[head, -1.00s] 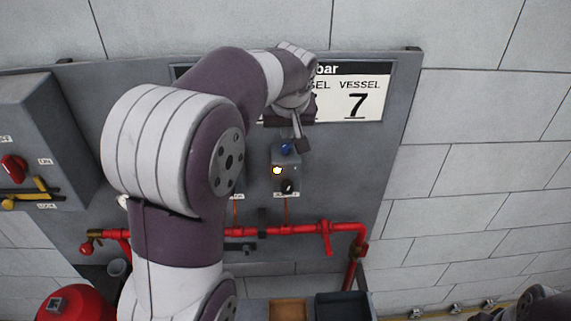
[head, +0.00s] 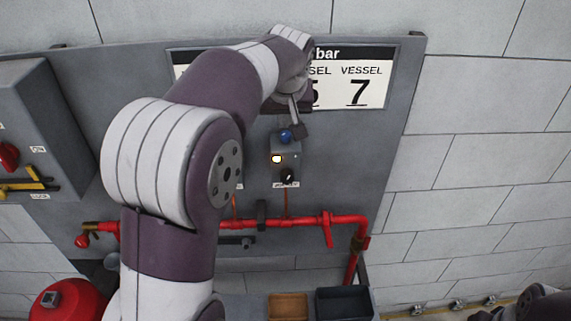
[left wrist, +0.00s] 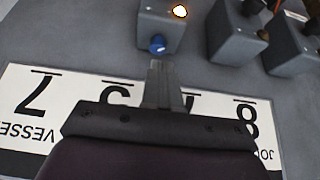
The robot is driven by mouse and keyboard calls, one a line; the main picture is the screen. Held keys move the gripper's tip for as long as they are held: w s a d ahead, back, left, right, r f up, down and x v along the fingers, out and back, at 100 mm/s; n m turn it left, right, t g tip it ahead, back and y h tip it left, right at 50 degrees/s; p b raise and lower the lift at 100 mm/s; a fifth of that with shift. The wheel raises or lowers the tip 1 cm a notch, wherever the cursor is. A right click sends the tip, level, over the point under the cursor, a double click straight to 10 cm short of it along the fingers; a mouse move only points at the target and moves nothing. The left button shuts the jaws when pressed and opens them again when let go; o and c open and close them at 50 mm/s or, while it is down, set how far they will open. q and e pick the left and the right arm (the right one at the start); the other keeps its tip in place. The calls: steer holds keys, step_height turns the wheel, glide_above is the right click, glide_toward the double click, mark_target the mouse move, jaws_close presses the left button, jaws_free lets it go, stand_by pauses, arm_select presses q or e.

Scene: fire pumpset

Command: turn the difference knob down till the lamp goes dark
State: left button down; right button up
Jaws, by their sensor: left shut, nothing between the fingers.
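A small grey switch box (head: 287,150) is fixed to the grey panel. The labels are too small to read, so I cannot tell which knob is the difference knob. My left gripper (head: 297,130) is shut and empty, close above and right of the blue knob. In the left wrist view, its fingertips (left wrist: 158,68) point at the blue knob (left wrist: 157,43), with a small gap apparent. The lamp (left wrist: 180,11) glows there too.
A white sign (head: 357,88) is behind my left wrist. Two more grey boxes (left wrist: 237,33) stand beside the switch box in the left wrist view. A red pipe (head: 300,223) runs below. A grey cabinet (head: 35,120) is at left, and trays (head: 343,303) are at the bottom.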

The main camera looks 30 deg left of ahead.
mark_target(288, 148)
arm_select(q)
step_height(288, 148, down, 6)
steer(key=b, duration=0.4)
steer(key=shift+r, duration=0.25)
arm_select(e)
step_height(288, 148, down, 5)
steer(key=shift+r, duration=0.2)
arm_select(q)
steer(key=shift+w, duration=0.1)
arm_select(e)
steer(key=shift+r, duration=0.1)
arm_select(q)
steer(key=shift+w+d, duration=0.1)
arm_select(e)
steer(key=shift+f, duration=0.25)
arm_select(q)
steer(key=shift+w+d, duration=0.1)
steer(key=shift+d, duration=0.1)
arm_select(e)
steer(key=shift+f, duration=0.1)
steer(key=shift+f, duration=0.1)
arm_select(q)
steer(key=shift+s+d+b, duration=0.15)
steer(key=shift+s+b, duration=0.1)
steer(key=shift+b, duration=0.15)
step_height(288, 148, up, 6)
steer(key=p, duration=0.5)
arm_select(e)
step_height(288, 148, up, 4)
steer(key=shift+r, duration=0.25)
